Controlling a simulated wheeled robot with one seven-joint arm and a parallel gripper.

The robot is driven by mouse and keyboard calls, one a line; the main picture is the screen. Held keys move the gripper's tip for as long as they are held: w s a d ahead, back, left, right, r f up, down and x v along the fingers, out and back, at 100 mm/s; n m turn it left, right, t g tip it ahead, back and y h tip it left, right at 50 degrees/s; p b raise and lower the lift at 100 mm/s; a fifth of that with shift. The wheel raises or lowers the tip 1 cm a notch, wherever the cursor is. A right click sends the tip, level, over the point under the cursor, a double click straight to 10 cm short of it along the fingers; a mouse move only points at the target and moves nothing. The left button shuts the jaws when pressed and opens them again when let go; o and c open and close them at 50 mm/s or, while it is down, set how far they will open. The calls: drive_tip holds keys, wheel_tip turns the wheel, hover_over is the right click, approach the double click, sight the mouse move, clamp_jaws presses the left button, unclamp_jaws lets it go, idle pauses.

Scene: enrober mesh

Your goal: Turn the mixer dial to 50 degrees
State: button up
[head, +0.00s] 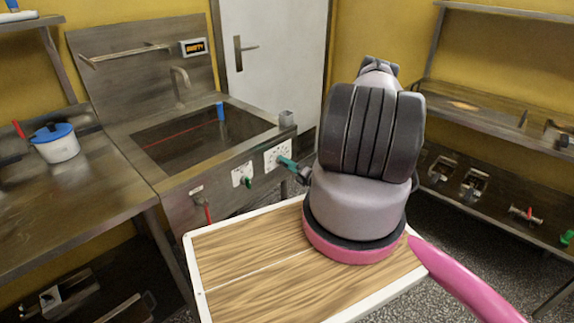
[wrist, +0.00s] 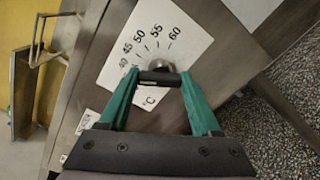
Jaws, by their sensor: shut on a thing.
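The mixer dial (wrist: 162,67) is a round metal knob with a dark bar across it. It sits on a white scale plate (wrist: 128,62) marked from 40 to 60 °C, with 50 and 55 above the knob. My gripper (wrist: 160,78) has its green fingers on both ends of the dark bar and is shut on it. Which number the dial points at I cannot tell. In the head view my gripper (head: 283,162) reaches the white scale plate (head: 271,165) on the sink unit's front panel, and its fingers hide the dial.
A second white plate with a green knob (head: 247,182) and a red lever (head: 207,211) are left of the dial. My arm fills the middle. A steel bench with a blue-lidded pot (head: 57,145) stands left.

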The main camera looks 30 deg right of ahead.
drive_tip(key=m, duration=1)
drive_tip(key=shift+f+m, duration=0.15)
drive_tip(key=shift+m, duration=0.15)
drive_tip(key=shift+s+d, duration=0.1)
idle(0.4)
drive_tip(key=o, duration=1.4)
drive_tip(key=v, duration=1)
drive_tip(key=shift+s+d, duration=0.1)
drive_tip(key=shift+s, duration=0.25)
